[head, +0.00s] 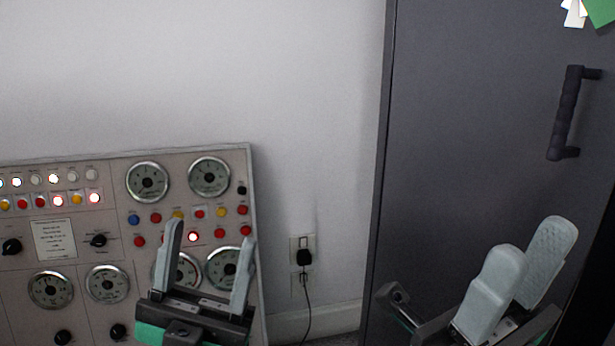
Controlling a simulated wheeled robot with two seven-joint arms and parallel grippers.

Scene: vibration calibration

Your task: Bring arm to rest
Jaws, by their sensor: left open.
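My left gripper (210,236) is in front of the control panel, low in the middle left of the head view. Its two pale fingers point up and stand well apart, with nothing between them. My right gripper (530,243) is at the lower right, in front of the dark grey door. Its two pale fingers point up and to the right, seen at a slant, and look apart and empty. Both wrists run out of the picture at the bottom. I cannot tell whether the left fingers touch the panel.
The control panel (120,236) with dials, lamps and knobs stands against the white wall (200,70). A socket with a black plug (304,257) and cord is right of it. The dark grey door (470,130) has a black handle (566,112). The upper middle is clear.

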